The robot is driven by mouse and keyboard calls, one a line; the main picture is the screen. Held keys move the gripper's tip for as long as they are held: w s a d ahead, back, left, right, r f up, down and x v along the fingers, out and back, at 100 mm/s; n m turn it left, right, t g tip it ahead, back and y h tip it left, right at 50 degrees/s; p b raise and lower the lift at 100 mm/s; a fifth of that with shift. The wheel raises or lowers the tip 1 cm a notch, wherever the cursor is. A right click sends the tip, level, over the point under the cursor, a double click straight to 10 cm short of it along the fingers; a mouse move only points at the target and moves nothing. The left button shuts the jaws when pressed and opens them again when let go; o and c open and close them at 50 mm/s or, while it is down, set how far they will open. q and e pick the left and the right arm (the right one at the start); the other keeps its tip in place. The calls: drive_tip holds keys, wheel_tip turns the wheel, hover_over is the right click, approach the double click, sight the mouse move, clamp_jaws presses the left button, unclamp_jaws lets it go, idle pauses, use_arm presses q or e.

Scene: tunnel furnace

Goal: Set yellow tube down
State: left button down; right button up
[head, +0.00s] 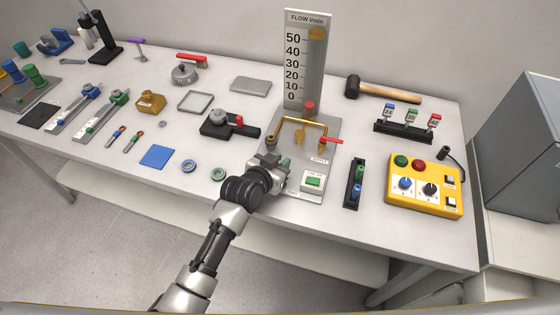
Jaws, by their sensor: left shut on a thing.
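My left gripper (272,170) is shut at the front left of the flow panel, just left of the white box with the green button (313,181). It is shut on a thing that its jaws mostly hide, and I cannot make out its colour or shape. A little green shows at the jaws' right side. A black holder (354,188) to the right carries a green and a blue tube, both upright. No separate yellow tube shows clearly. My right gripper is not in view.
The flow panel (330,124) carries bent brass piping (301,122), a red-handled valve (330,141) and a tall flow scale (304,60). A yellow control box (425,185) stands at right. Two rings (189,165) and a blue square (157,156) lie left of my gripper.

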use_arm(q)
drive_tip(key=shift+f, duration=0.15)
drive_tip(key=shift+f, duration=0.2)
drive_tip(key=c, duration=1.1)
unclamp_jaws()
drive_tip(key=shift+o, duration=0.2)
